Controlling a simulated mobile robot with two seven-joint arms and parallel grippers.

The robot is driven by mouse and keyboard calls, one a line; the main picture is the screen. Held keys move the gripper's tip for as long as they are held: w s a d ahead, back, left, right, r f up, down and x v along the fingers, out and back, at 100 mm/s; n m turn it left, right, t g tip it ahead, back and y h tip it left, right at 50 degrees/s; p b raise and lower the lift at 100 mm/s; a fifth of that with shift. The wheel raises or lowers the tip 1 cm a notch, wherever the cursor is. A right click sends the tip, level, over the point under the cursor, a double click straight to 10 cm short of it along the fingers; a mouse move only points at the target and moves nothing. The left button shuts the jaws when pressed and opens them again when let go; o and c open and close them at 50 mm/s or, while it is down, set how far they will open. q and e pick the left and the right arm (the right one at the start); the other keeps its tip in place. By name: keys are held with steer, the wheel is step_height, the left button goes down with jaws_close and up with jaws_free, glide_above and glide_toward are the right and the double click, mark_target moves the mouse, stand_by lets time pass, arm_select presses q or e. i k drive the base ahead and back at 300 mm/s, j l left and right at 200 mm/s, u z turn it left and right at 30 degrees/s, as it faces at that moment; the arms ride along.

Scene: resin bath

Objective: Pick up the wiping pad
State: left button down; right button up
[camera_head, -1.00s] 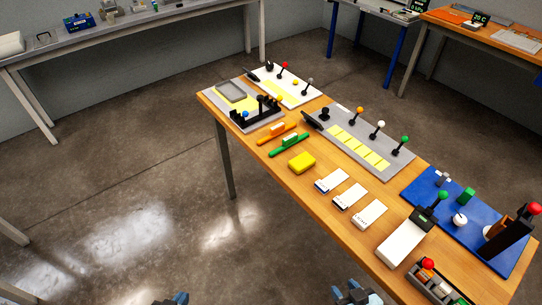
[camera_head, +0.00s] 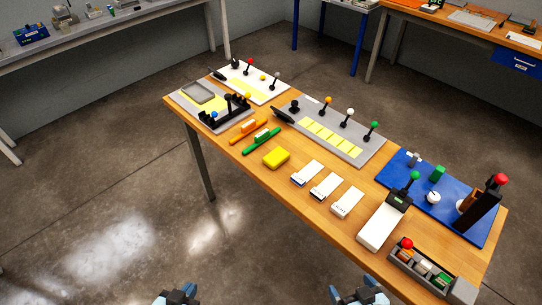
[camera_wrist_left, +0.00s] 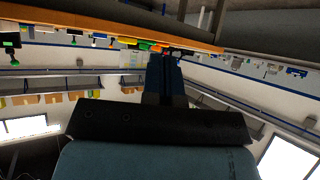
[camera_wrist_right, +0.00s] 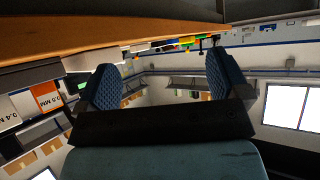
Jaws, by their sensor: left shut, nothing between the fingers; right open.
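A yellow block-like pad (camera_head: 277,158), which looks like the wiping pad, lies flat on the wooden table (camera_head: 262,183) near its front edge, in the head view. My left gripper (camera_head: 182,291) is at the bottom of the head view, off the table and well short of the pad. In the left wrist view its fingers (camera_wrist_left: 165,72) are together and empty. My right gripper (camera_head: 362,288) is also at the bottom, in front of the table edge. Its fingers stand apart and empty in the right wrist view (camera_wrist_right: 163,82). Neither gripper touches the pad.
Orange (camera_head: 248,131) and green (camera_head: 261,142) handled tools lie behind the pad. Several white-labelled blocks lie to its right. A grey board with levers (camera_head: 335,132), a blue board (camera_head: 425,207) and a small bin (camera_head: 420,272) take up the table. Bare floor lies at the left.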

mark_target(278, 157)
steer(key=i+j, duration=0.15)
steer(key=j, duration=0.2)
steer(key=i+j, duration=0.15)
steer(key=j, duration=0.25)
steer(key=i+j+u, duration=0.1)
steer(key=j, duration=0.25)
steer(key=i+j, duration=0.15)
steer(key=j, duration=0.2)
